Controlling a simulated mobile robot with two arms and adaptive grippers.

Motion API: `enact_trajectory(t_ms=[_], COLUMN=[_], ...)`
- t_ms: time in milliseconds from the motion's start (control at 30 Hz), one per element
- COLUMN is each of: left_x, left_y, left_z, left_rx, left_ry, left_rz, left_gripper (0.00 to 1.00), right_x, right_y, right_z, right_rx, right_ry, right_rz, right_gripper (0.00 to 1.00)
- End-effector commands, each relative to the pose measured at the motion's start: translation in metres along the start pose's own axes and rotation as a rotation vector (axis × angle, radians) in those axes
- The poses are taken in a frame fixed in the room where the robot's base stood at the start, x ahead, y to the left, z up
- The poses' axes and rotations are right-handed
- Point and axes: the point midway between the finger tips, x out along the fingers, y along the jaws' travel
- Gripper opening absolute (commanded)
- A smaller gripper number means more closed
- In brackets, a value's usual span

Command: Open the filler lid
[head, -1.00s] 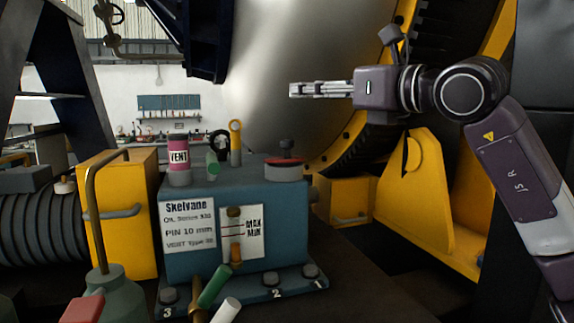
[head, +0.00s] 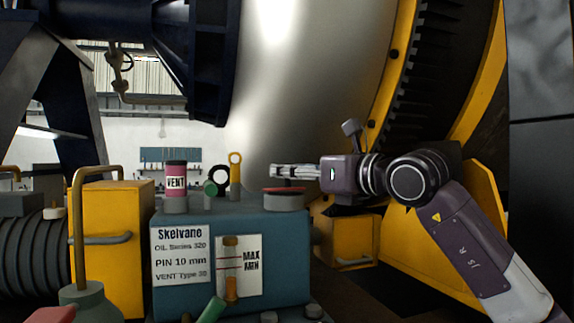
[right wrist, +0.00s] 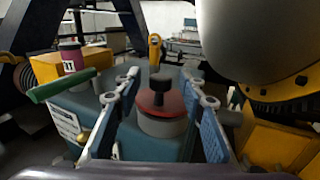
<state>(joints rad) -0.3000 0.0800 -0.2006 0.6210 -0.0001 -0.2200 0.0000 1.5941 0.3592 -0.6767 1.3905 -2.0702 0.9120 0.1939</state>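The filler lid (head: 283,190) is a red-rimmed disc on a grey neck, on top of the blue oil box (head: 275,240). It appears closed. In the right wrist view, the lid (right wrist: 158,104) has an upright black knob (right wrist: 161,82). My right gripper (head: 273,171) points left, just above the lid in the head view, where its fingers hide the knob. In the right wrist view, my right gripper (right wrist: 160,74) is open, with one finger on either side of the knob and lid. I cannot tell whether it touches them. My left gripper is not in view.
A pink VENT cap (head: 176,178), a green-ended fitting (head: 218,182) and a yellow ringed pin (head: 235,170) stand left of the lid. The large metal drum (head: 300,80) rises behind. An oil can spout (head: 80,230) stands at front left.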

Motion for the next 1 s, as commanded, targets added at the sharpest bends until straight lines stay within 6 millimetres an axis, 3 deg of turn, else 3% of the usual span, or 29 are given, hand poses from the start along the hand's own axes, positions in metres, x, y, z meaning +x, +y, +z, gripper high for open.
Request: enact_trajectory(t_ms=[167, 467, 800, 1000], left_x=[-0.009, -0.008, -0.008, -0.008], left_y=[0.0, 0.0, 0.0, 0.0], left_z=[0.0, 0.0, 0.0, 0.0], left_rx=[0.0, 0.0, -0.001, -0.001], left_ry=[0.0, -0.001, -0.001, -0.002], left_rz=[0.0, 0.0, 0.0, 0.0], left_gripper=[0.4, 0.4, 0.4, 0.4], right_x=[0.017, 0.019, 0.018, 0.018], right_y=[0.0, 0.0, 0.0, 0.0], right_z=[0.001, 0.0, 0.0, 0.0], right_rx=[0.0, -0.001, -0.001, -0.001], right_ry=[0.001, -0.001, -0.001, -0.001], right_rz=[0.0, 0.0, -0.001, -0.001], right_gripper=[0.37, 0.37, 0.0, 0.0])
